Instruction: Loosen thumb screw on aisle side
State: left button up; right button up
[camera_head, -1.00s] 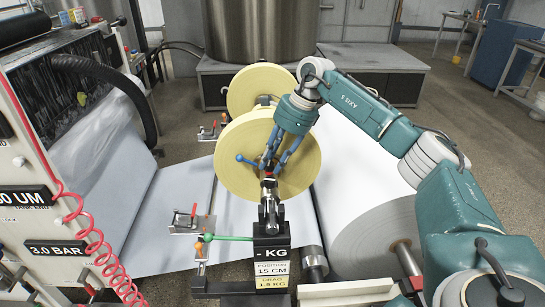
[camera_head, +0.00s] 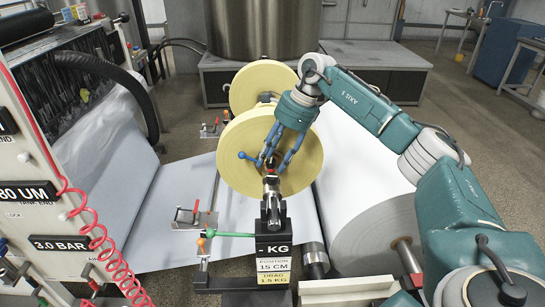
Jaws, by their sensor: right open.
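A blue lever with a ball end (camera_head: 243,156) sticks out to the left at the roll's hub. My right gripper (camera_head: 271,164) reaches down from the upper right with its blue fingers open, in front of the roll's hub. A small dark and metal fitting (camera_head: 271,185) shows just below the fingertips. I cannot tell which part is the thumb screw or whether the fingers touch it; the fingers partly hide the hub. My left gripper is not in view.
A second yellow roll (camera_head: 262,83) stands behind. A green lever (camera_head: 234,235) sticks out left of the stand. A wide white paper roll (camera_head: 372,227) lies at the right. A machine panel with a red coiled hose (camera_head: 97,230) borders the left.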

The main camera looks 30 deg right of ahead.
jog(key=v, duration=1.2)
jog(key=shift+a, duration=0.15)
